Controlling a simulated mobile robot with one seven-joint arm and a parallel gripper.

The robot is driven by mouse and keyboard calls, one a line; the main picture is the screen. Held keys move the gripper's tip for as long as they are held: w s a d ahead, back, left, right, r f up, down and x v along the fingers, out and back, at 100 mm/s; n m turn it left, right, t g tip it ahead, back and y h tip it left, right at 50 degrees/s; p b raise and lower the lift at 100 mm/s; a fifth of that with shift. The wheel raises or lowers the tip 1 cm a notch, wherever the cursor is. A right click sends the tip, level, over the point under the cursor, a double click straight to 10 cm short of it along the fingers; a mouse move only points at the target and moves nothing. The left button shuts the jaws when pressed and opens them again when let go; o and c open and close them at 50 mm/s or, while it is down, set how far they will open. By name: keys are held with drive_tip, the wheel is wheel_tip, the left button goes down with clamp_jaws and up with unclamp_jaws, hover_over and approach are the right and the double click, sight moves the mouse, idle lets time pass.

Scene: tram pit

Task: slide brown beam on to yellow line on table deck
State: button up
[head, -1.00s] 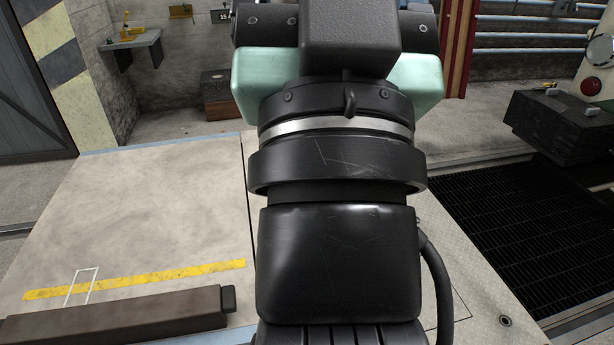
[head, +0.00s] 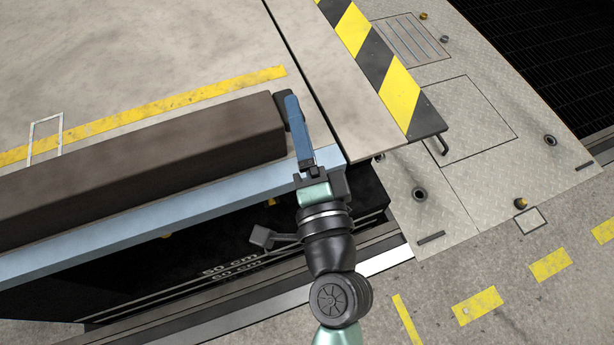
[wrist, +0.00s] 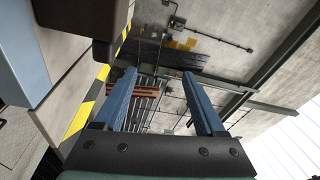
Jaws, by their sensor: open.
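The brown beam (head: 140,165) lies on the table deck (head: 120,45) along its near, blue-edged side. Its right end has a black cap (head: 282,108). The yellow line (head: 190,100) runs on the deck beyond the beam, with a strip of bare deck between them. My gripper (head: 292,98) has blue fingers and is at the beam's right end, beside the black cap; I cannot tell whether they touch. In the wrist view my gripper (wrist: 160,74) is open with nothing between its fingers, and the beam (wrist: 85,14) is at upper left, outside them.
A white outlined rectangle (head: 33,138) crosses the yellow line at left. A black-and-yellow striped edge plate (head: 372,65) lies right of the deck. Below the deck's near edge is a dark side (head: 130,283) with centimetre markings. The deck beyond the line is clear.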

wheel_tip(320, 180, down, 8)
drive_tip(key=s+m+b, duration=0.2)
drive_tip(key=shift+g+h, duration=0.3)
drive_tip(key=shift+g, duration=0.1)
drive_tip(key=w, duration=0.4)
drive_tip(key=w+p, duration=0.1)
drive_tip(key=w, duration=0.3)
drive_tip(key=w+a, duration=0.1)
drive_tip(key=w, duration=0.3)
drive_tip(key=shift+w+f+p, duration=0.15)
drive_tip(key=shift+w+p, duration=0.15)
drive_tip(key=shift+p, duration=0.1)
clamp_jaws()
